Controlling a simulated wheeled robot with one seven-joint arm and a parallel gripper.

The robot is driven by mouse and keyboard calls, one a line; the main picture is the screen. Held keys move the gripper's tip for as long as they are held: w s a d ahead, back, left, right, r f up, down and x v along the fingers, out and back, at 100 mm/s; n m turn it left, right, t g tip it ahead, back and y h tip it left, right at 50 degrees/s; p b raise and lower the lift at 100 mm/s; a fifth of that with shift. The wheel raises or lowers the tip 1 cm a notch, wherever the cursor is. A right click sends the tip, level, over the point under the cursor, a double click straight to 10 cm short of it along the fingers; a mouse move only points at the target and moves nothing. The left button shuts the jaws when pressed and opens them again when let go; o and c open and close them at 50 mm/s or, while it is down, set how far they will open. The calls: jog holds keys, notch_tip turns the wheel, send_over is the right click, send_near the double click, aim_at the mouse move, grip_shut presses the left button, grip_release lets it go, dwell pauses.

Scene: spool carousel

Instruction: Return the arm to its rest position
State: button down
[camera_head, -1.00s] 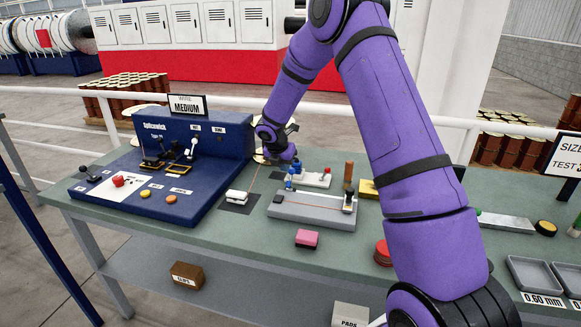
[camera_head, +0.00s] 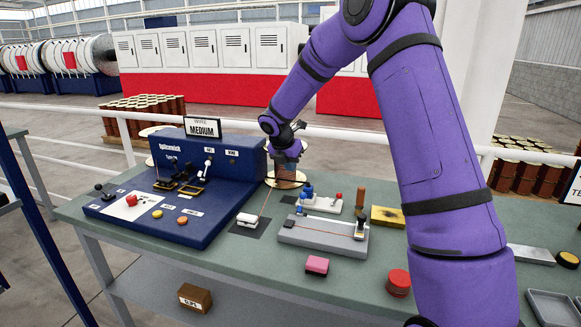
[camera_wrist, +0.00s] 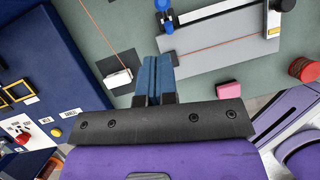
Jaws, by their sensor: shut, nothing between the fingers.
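My purple arm reaches over the green workbench (camera_head: 262,273) from the right in the head view. My gripper (camera_head: 287,158) hangs above the back of the bench, just right of the blue splicing machine (camera_head: 217,160). In the wrist view my gripper (camera_wrist: 157,62) shows two blue fingers side by side, shut and empty. They are above the bench between a small white block (camera_wrist: 118,78) and a grey fixture (camera_wrist: 215,60). Whether anything lies directly under the fingertips is partly hidden.
The grey fixture holds an orange wire. A pink block (camera_head: 317,265), red discs (camera_head: 398,282) and a yellow block (camera_head: 387,216) lie on the bench. A white rail (camera_head: 350,134) runs behind it. A clips box (camera_head: 195,297) is on the lower shelf.

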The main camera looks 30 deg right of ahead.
jog(key=s+a+r+m+t, duration=0.1)
jog(key=s+a+r+m, duration=0.1)
jog(key=s+r+m, duration=0.6)
jog(key=s+a+r+m, duration=0.3)
jog(key=s+r+m, duration=0.2)
jog(key=s+r, duration=0.6)
jog(key=s+a+m+t+y, duration=0.2)
jog(key=s+m, duration=1)
jog(key=s, duration=1.2)
jog(key=shift+s+a+f+y, duration=0.2)
jog(key=shift+s+a+y, duration=0.05)
jog(key=shift+a+y, duration=0.8)
jog(key=shift+d, duration=0.1)
